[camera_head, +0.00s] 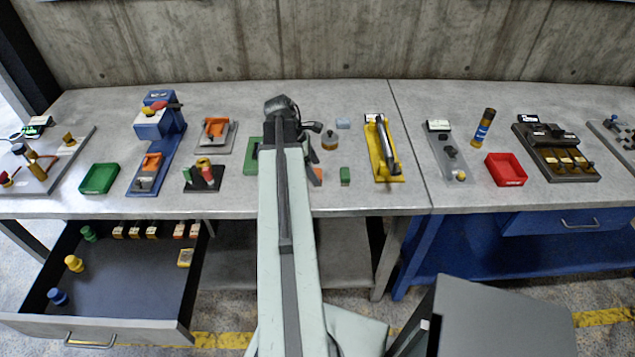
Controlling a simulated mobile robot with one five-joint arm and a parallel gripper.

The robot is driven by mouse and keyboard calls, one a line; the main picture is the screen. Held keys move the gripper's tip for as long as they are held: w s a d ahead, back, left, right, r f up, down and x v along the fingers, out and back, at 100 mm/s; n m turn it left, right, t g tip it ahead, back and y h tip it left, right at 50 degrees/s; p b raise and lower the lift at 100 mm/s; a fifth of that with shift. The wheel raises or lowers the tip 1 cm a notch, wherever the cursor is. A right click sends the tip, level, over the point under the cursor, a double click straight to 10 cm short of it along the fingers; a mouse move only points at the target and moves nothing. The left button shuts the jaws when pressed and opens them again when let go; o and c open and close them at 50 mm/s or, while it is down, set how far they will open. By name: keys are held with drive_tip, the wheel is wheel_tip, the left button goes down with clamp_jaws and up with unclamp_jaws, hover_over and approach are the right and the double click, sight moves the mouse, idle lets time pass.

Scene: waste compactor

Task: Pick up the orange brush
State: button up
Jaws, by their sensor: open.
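My gripper (306,127) is at the far end of my raised arm, over the middle of the bench; its dark jaws are small in the picture and look open, with nothing seen between them. A small orange piece (317,176) shows just right of my arm on the bench, mostly hidden by the arm. It may be the orange brush, but I cannot make out bristles or a handle. Other orange parts, on a grey plate (215,128) and a blue base (151,162), look like clamps or levers.
A green tray (99,178) and red tray (505,169) lie farther out. An open drawer (125,262) juts out at left; a grey box (505,315) stands front right.

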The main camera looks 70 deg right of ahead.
sight(317, 173)
drive_tip(key=b+x, duration=0.1)
drive_tip(key=x, duration=0.2)
drive_tip(key=shift+f+b, duration=0.15)
drive_tip(key=shift+b, duration=0.25)
drive_tip(key=c, duration=1.5)
wheel_tip(317, 173, up, 10)
drive_tip(key=p, duration=1)
drive_tip(key=shift+r, duration=0.25)
drive_tip(key=o, duration=0.6)
drive_tip(key=shift+c, duration=0.2)
drive_tip(key=c, duration=0.3)
drive_tip(key=shift+c, duration=0.2)
